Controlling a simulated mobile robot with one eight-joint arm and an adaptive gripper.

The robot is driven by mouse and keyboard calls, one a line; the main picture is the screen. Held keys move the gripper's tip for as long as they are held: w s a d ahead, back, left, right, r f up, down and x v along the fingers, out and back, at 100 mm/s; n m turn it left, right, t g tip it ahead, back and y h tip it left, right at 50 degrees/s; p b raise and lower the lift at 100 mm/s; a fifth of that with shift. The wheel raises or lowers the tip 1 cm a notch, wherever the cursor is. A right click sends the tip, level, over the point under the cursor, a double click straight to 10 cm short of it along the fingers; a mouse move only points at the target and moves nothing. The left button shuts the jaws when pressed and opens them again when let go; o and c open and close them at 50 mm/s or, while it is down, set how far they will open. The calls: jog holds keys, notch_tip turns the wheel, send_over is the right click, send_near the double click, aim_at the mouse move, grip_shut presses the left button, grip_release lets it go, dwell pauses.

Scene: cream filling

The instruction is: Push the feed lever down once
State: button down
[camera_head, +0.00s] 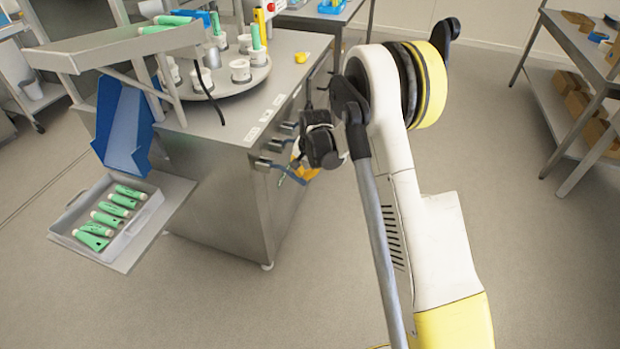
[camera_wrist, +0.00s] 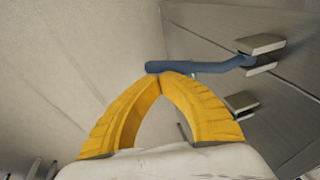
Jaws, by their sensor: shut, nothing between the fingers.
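The feed lever (camera_wrist: 205,67) is a blue bent rod that comes out of a metal bracket on the machine's side in the wrist view. Its free end lies at the tips of my gripper (camera_wrist: 165,77), whose yellow fingers are shut with nothing between them. I cannot tell whether the tips touch the rod. In the head view my gripper (camera_head: 305,168) is beside the machine's right side, partly hidden by my wrist. The blue lever (camera_head: 284,174) shows there in part, next to the fingers.
The steel machine (camera_head: 215,190) carries a round turntable (camera_head: 215,88) with white cups. A grey tray (camera_head: 140,228) of green tubes sits at its front left, below a blue chute (camera_head: 122,125). A second bracket (camera_wrist: 240,104) is close to my gripper.

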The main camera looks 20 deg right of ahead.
jog(key=shift+w+f+t+y, duration=0.15)
jog(key=shift+f+t+y, duration=0.35)
jog(key=shift+f+y, duration=0.1)
jog(key=shift+w+f+t+y, duration=0.15)
jog(key=shift+f+t+y, duration=0.35)
jog(key=shift+f+y, duration=0.1)
jog(key=shift+r, duration=0.85)
jog(key=shift+r+p, duration=0.1)
jog(key=shift+p, duration=0.2)
